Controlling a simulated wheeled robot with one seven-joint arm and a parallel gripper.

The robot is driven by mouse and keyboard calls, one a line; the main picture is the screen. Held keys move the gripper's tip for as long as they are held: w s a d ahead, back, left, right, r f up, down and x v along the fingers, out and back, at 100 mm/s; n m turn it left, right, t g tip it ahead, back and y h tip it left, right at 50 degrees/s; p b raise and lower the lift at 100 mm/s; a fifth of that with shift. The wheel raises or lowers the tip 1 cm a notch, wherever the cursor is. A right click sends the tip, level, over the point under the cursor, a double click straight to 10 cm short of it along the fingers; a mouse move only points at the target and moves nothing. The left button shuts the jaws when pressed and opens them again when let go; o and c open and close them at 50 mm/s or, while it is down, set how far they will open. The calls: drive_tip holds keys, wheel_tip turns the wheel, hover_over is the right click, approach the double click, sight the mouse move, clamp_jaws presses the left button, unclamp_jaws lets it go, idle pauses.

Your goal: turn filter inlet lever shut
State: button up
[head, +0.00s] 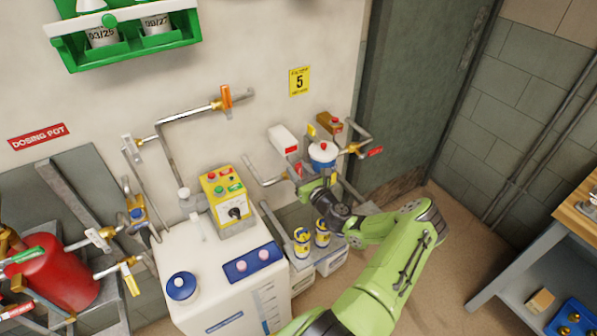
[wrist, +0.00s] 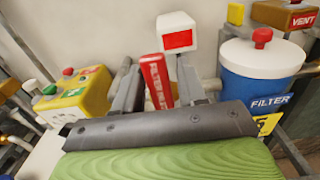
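The red filter inlet lever (wrist: 156,80), with white lettering, stands up in the middle of the wrist view. It also shows as a small red handle in the head view (head: 298,170), on the pipe left of the filter. The blue filter housing (wrist: 250,82) with its white lid and red knob is to the right; it shows in the head view too (head: 322,158). My gripper (wrist: 158,84) has its two grey fingers apart, one on each side of the lever. I cannot tell whether either finger touches it. The lever's lower end is hidden behind my gripper body.
A white box with a red label (wrist: 177,33) is just above the lever. A brown vent box (wrist: 285,14) is at upper right. A yellow button box (head: 229,200) stands on a white tank to the left.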

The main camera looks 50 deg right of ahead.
drive_tip(key=shift+o, duration=0.6)
drive_tip(key=shift+s, duration=0.1)
drive_tip(key=v, duration=1.5)
drive_tip(key=shift+s+a, duration=0.2)
drive_tip(key=shift+s, duration=0.1)
